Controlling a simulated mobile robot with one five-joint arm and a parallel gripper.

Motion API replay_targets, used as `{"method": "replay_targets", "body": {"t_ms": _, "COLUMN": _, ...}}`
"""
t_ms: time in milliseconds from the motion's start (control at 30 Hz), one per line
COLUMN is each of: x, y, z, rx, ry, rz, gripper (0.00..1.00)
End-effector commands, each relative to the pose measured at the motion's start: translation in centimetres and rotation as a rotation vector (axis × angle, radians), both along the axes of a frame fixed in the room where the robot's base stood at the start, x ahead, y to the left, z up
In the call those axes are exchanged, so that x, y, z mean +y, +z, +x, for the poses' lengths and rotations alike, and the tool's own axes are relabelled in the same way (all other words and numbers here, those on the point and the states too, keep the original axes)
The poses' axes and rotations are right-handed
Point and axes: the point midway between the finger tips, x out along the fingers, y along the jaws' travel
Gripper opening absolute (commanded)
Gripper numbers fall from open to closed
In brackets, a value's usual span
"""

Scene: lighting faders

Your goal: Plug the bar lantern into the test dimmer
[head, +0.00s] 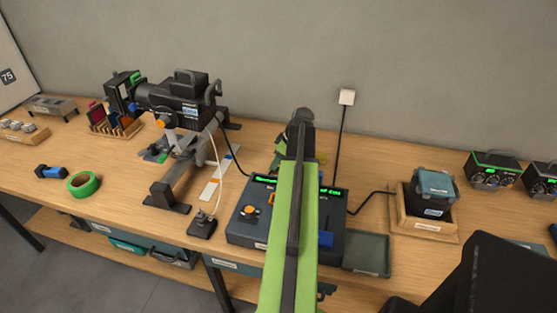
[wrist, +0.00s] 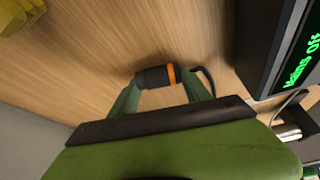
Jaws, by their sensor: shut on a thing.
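The lantern (head: 182,100), a black body on a stand, stands at the left of the bench. A black cable runs from it toward the test dimmer (head: 243,236), a dark box with an orange knob and a green display. In the wrist view the dimmer's display (wrist: 301,62) reads "Mains Off". My gripper (wrist: 157,78) is shut on a black plug (wrist: 152,77) with an orange ring; a black cable leaves its right end. The plug is apart from the dimmer, above the wood. In the head view my green arm hides the plug and part of the dimmer.
A black socket block (head: 202,227) with a white cable sits left of the dimmer. A grey tray (head: 367,254) and a wooden box (head: 430,228) are to its right. Green tape (head: 84,184) lies at the left.

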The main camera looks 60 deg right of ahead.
Motion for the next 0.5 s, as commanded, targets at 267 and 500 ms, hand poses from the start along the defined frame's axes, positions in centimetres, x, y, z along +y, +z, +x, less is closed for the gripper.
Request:
{"method": "replay_targets", "body": {"t_ms": 267, "x": 0.01, "y": -0.06, "z": 0.03, "rx": 0.0, "ry": 0.0, "rz": 0.0, "gripper": 0.6}}
{"method": "replay_targets", "body": {"t_ms": 500, "x": 0.02, "y": -0.07, "z": 0.06, "rx": 0.0, "ry": 0.001, "rz": 0.0, "gripper": 0.81}}
